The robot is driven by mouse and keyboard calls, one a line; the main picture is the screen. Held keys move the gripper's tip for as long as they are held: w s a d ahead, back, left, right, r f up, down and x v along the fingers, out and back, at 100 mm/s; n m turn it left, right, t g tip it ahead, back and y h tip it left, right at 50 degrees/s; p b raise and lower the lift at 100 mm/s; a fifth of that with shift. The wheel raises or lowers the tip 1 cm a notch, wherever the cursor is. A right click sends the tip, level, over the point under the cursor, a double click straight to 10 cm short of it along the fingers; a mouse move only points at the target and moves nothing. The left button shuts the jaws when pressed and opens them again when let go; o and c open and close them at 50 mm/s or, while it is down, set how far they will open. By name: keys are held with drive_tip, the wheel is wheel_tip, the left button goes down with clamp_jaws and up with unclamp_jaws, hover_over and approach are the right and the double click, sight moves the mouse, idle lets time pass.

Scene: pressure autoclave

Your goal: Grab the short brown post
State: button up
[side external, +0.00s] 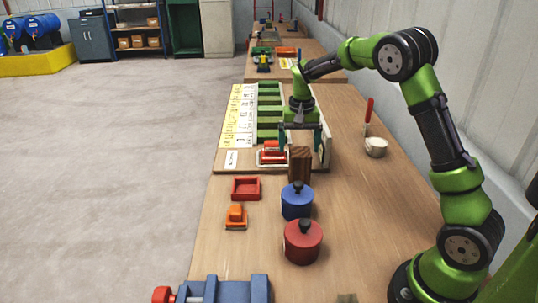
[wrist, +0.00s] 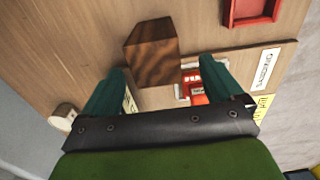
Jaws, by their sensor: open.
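The short brown post (side external: 300,165) is a dark wood-grained block standing upright on the wooden bench in the side view. It also shows in the wrist view (wrist: 150,52), just beyond my fingertips and nearer the left finger. My gripper (side external: 300,147) points down above and slightly behind the post. Its two green fingers (wrist: 162,68) are apart with nothing between them. I cannot tell whether either finger touches the post.
A red-and-white item (side external: 272,153) sits close left of the post on the board. A red tray (side external: 246,188), blue pot (side external: 297,201), red pot (side external: 303,241) and orange item (side external: 236,217) stand in front. A white cup (side external: 376,147) is at right. Bench right of the pots is clear.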

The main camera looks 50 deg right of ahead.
sight(301, 151)
drive_tip(key=shift+s+f, duration=0.15)
drive_tip(key=shift+f, duration=1.25)
drive_tip(key=shift+s+f, duration=0.15)
drive_tip(key=shift+f, duration=1.2)
drive_tip(key=shift+c, duration=0.4)
drive_tip(key=shift+d+r, duration=0.1)
drive_tip(key=c, duration=1.2)
